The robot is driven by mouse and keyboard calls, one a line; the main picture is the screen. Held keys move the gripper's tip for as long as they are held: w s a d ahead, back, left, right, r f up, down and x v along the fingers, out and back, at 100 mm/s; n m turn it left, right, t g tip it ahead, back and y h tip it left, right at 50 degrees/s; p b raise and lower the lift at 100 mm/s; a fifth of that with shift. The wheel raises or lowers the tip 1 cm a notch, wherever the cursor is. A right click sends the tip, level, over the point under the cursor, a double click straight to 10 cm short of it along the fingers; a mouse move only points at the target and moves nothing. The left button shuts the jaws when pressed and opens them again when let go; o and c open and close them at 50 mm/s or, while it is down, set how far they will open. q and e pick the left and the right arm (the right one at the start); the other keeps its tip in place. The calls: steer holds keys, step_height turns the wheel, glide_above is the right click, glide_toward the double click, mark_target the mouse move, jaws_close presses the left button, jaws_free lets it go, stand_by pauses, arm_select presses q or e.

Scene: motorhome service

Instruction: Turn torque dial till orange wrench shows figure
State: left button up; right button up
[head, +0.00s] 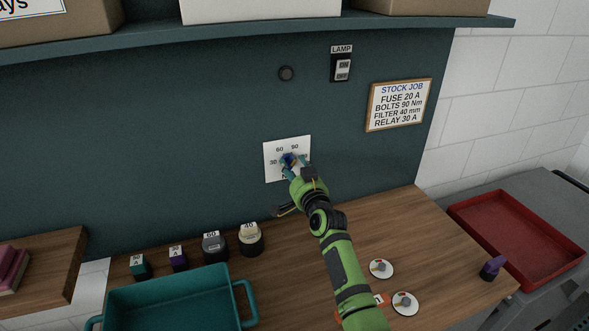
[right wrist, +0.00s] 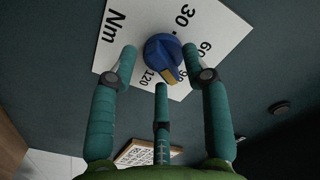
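The blue torque dial (right wrist: 160,48) sits on a white plate (right wrist: 122,30) marked 30, 60, 90, 120 and Nm. In the right wrist view its yellow-orange pointer lies between 90 and 120. The plate (head: 273,172) also shows on the teal wall in the head view, with the dial (head: 288,159) partly covered by my gripper. My right gripper (right wrist: 160,55) is open, its fingers on either side of the dial with visible gaps. A small orange piece (head: 381,299) shows beside my arm on the bench; whether it is the wrench is unclear. My left gripper is out of view.
A job card (head: 399,104) reads BOLTS 90 Nm. A lamp switch (head: 342,68) is above the plate. On the wooden bench are a teal tray (head: 165,289), several labelled pieces and two white discs (head: 380,269). A red tray (head: 477,231) stands at right.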

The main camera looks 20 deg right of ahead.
steer(key=shift+s, duration=0.1)
steer(key=s, duration=1.1)
steer(key=shift+s+d, duration=0.2)
steer(key=shift+s, duration=0.2)
